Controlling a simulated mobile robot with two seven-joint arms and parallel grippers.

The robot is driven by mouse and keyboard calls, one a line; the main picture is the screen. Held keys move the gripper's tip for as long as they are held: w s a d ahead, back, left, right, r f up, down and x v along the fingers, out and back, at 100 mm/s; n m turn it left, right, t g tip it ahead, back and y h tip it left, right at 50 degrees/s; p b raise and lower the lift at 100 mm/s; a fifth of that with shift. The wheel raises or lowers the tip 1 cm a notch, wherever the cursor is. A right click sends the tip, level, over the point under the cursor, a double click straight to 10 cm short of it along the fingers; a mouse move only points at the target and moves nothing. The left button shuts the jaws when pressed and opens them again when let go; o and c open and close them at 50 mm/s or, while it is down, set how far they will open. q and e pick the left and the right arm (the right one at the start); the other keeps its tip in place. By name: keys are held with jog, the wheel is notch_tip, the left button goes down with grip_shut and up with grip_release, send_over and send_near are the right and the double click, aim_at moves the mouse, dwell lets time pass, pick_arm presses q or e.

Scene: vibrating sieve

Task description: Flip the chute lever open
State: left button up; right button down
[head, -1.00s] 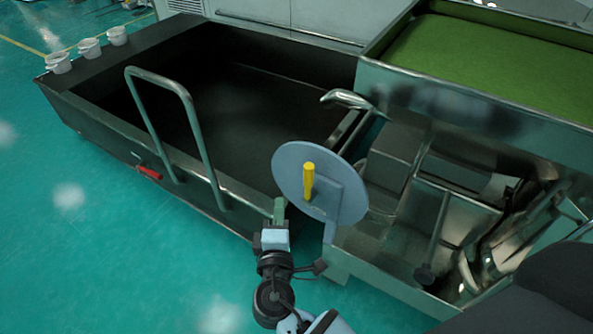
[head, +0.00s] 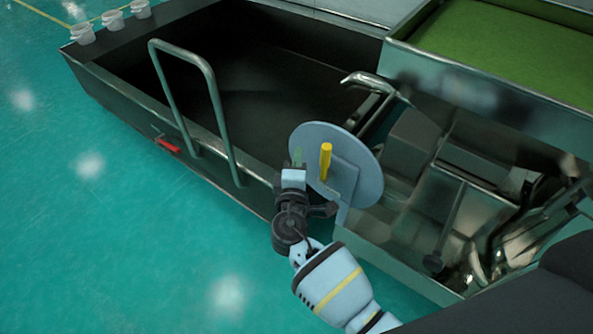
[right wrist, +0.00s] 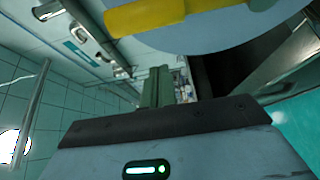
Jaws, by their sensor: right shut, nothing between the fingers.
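A short yellow lever (head: 326,160) stands out from a round grey-blue disc (head: 357,172) at the corner of the steel machine. My right gripper (head: 298,158) is shut and empty, just left of the lever, with its green fingertips in front of the disc's left edge. A gap shows between the fingers and the lever. In the right wrist view the shut fingers (right wrist: 157,88) point up below the yellow lever (right wrist: 165,12), and the disc (right wrist: 225,30) is behind it. I cannot tell whether the fingers touch the disc. My left gripper is out of view.
A dark open bin (head: 105,85) with a tall metal handle (head: 217,110) and a red latch (head: 168,146) stands at left. White buckets (head: 112,20) sit on its far end. The machine's green-bedded tray (head: 500,45) is upper right. The teal floor at left is clear.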

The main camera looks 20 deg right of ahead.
aim_at(327, 162)
pick_arm(q)
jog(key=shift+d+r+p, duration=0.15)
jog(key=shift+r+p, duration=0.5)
jog(key=shift+p, duration=0.15)
pick_arm(e)
jog(key=d, duration=0.1)
jog(key=s+d, duration=0.1)
jog(key=d, duration=0.1)
jog(key=shift+s+d, duration=0.15)
jog(key=shift+d, duration=0.15)
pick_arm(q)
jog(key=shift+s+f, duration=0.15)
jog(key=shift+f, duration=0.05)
